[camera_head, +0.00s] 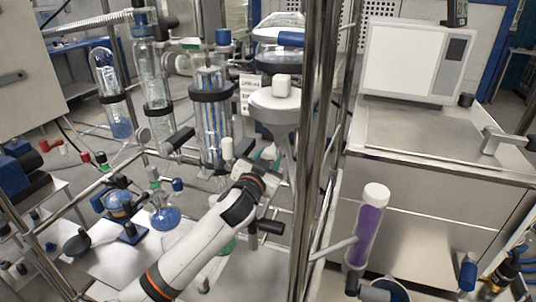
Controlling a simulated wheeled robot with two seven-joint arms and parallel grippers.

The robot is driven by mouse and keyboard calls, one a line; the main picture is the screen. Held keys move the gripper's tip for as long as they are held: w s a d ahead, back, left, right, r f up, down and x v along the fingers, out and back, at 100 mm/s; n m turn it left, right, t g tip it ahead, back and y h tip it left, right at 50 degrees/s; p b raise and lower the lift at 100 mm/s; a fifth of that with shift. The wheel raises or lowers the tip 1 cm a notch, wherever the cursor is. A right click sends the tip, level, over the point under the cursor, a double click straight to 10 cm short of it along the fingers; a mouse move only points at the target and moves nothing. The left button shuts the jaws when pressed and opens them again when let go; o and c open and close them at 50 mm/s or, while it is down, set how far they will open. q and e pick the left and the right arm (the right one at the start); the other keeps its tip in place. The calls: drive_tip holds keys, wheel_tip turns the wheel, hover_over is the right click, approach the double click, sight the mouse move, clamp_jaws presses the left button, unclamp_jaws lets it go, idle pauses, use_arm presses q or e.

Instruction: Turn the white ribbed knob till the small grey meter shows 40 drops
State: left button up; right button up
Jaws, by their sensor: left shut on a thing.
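My left gripper (260,158) reaches in from the bottom left to the middle of the glass still. It is shut on a small part of the apparatus, below the round grey-white vessel top. Its fingers and wrist hide most of what it holds, so I cannot tell whether it is the white ribbed knob. A small white cylindrical piece (227,148) stands just left of the fingers; its ribs, if any, are too small to see. I cannot pick out the small grey meter or any reading. My right gripper does not show.
A glass column with blue tubes (210,120) stands left of the gripper. A steel post (313,150) rises close on its right. A round flask with blue liquid (165,217) stands at lower left. A white-capped purple tube (367,225) stands right of the post, before a steel bench (430,140).

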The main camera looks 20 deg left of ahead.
use_arm(q)
drive_tip(key=shift+m, duration=0.5)
drive_tip(key=o, duration=1)
drive_tip(key=s, duration=0.4)
drive_tip(key=s+b, duration=0.1)
drive_tip(key=s, duration=0.7)
drive_tip(key=shift+a, duration=0.25)
drive_tip(key=shift+s+f, duration=0.1)
